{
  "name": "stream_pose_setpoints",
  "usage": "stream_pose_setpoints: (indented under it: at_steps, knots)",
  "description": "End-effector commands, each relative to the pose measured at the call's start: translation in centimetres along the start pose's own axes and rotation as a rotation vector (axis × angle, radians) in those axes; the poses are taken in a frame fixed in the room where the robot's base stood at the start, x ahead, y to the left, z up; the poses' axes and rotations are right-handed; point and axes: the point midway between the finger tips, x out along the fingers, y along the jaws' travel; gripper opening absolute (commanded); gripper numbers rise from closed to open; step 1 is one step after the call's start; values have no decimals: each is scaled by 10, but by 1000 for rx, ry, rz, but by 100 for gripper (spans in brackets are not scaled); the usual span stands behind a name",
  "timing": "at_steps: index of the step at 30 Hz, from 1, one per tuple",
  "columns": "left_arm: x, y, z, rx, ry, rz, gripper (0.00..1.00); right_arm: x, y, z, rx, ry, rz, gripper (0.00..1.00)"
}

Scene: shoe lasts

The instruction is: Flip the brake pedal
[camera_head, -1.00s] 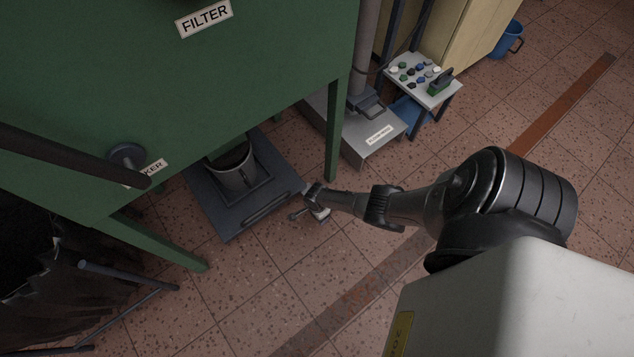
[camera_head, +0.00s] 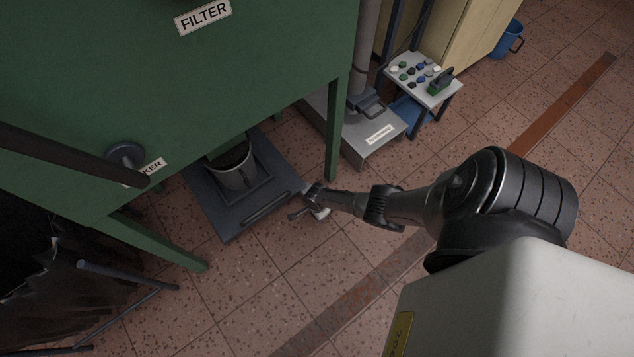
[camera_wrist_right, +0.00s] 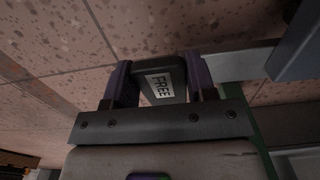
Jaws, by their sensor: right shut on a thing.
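The brake pedal (camera_wrist_right: 150,74) is a dark block with a white label reading FREE in the right wrist view. It sits between the two dark fingers of my right gripper (camera_wrist_right: 161,86), which is shut on it. A grey bar runs from beside the pedal toward the right of that view. In the head view my right gripper (camera_head: 309,207) is low, near the floor, at the front right corner of a dark grey platform (camera_head: 213,207). The pedal is too small and covered to make out clearly there. My left gripper is not in view.
A green machine (camera_head: 270,60) labelled FILTER stands over the platform, which bears a grey pot (camera_head: 236,170). Its green leg (camera_head: 334,130) is close behind my right gripper. A small table (camera_head: 425,85) stands at the upper right. Tiled floor (camera_head: 300,275) is clear in front.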

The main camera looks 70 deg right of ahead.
Motion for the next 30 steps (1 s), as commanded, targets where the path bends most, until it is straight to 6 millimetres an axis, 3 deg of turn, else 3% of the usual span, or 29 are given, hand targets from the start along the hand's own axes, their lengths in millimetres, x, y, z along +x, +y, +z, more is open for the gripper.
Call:
stream_pose_setpoints:
  at_steps: [5,21,30]
  knots:
    - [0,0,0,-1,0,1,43,0,0,0,0,0,0,9]
    - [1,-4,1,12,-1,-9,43,14,0,4,4,216,3,8]
    - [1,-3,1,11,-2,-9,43,14,1,4,1,248,0,8]
